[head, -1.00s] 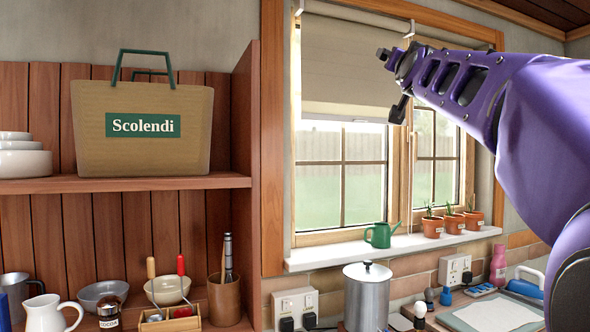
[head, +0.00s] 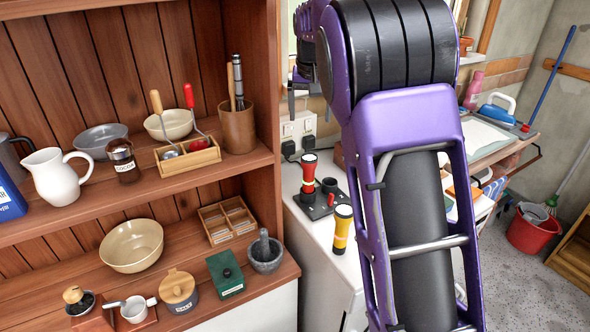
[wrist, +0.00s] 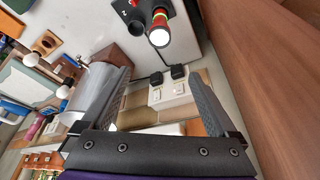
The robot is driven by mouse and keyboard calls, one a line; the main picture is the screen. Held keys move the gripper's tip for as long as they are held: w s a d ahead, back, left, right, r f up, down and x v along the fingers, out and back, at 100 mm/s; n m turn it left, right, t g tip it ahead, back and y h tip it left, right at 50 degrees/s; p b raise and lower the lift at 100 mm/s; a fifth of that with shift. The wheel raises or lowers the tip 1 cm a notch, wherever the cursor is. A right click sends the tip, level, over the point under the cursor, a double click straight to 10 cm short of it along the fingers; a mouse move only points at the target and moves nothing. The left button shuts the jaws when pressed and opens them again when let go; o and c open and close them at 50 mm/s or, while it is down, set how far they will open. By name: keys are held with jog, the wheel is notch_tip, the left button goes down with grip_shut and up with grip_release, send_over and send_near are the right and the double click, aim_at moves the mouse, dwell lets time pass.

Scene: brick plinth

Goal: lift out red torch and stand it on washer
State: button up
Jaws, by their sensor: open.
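The red torch (head: 308,176) stands upright in a dark dock (head: 316,208) on a white surface right of the wooden shelves. In the wrist view its pale round end (wrist: 160,37) faces me near the top edge, beside the dock. The white surface (head: 318,263) looks like an appliance top; I cannot tell for sure that it is the washer. My gripper (wrist: 160,75) is open and empty, its two fingers spread below the torch in the wrist view, apart from it. In the head view my arm mostly hides it.
A yellow torch (head: 342,230) stands upright in front of the dock. An empty black cup (head: 328,186) is beside the red torch. Sockets with plugs (head: 298,137) are on the wall behind. The wooden shelf unit (head: 268,80) bounds the left side.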

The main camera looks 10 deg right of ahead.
aim_at(309, 165)
jog(key=shift+g, duration=0.4)
jog(key=x, duration=0.6)
jog(key=s+x, duration=0.1)
jog(key=x, duration=1.1)
jog(key=shift+s+f, duration=0.1)
jog(key=shift+f, duration=0.45)
grip_shut()
jog(key=shift+r, duration=0.1)
